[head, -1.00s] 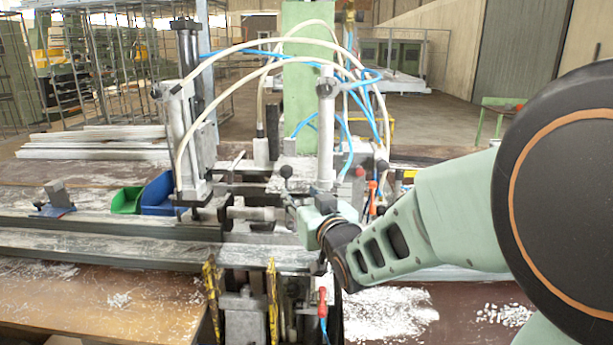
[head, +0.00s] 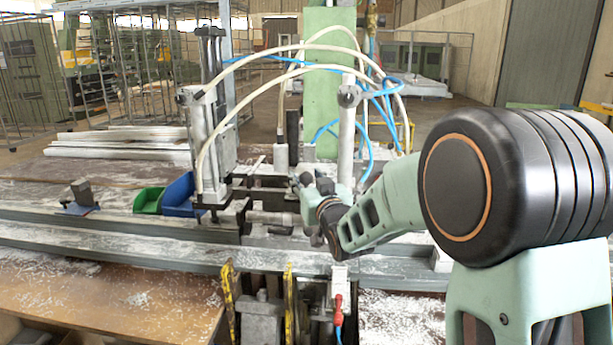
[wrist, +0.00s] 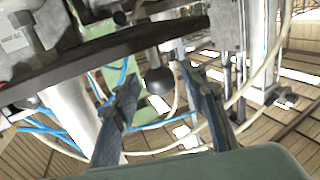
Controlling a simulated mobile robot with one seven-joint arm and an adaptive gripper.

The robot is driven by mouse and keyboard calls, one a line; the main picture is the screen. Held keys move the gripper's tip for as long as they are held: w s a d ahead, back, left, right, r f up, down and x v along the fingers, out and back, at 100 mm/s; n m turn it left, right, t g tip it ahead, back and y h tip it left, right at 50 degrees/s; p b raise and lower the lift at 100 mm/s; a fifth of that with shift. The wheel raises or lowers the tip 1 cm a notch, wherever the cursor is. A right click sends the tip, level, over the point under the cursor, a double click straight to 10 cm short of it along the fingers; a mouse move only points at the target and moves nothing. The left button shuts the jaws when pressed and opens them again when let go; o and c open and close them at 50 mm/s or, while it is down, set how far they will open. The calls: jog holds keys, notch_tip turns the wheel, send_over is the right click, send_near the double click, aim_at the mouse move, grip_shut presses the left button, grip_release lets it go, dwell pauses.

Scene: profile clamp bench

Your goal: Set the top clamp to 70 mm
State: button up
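The clamp bench carries an upright clamp cylinder (head: 207,130) at left, with pale hoses arching from it. A second, pale upright cylinder (head: 347,125) stands behind my arm. I cannot tell which part sets the top clamp's millimetres. My gripper (head: 312,188) is at the middle of the bench, by a small dark ball knob (head: 306,179). In the wrist view my gripper (wrist: 159,72) is open, its two blue-grey fingers apart. A dark ball knob (wrist: 160,80) shows between the fingertips; contact cannot be told. No scale reading is legible.
A long metal profile rail (head: 130,245) runs across the bench. A green bin (head: 148,201) and a blue bin (head: 180,196) stand left of the clamp. Blue and pale hoses hang close around my gripper. Yellow-edged posts (head: 228,290) stand in front. White chips litter the wooden tabletop (head: 110,290).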

jog(key=shift+w+a, duration=0.1)
jog(key=shift+w, duration=0.1)
grip_shut()
dwell(0.3)
jog(key=shift+r, duration=0.1)
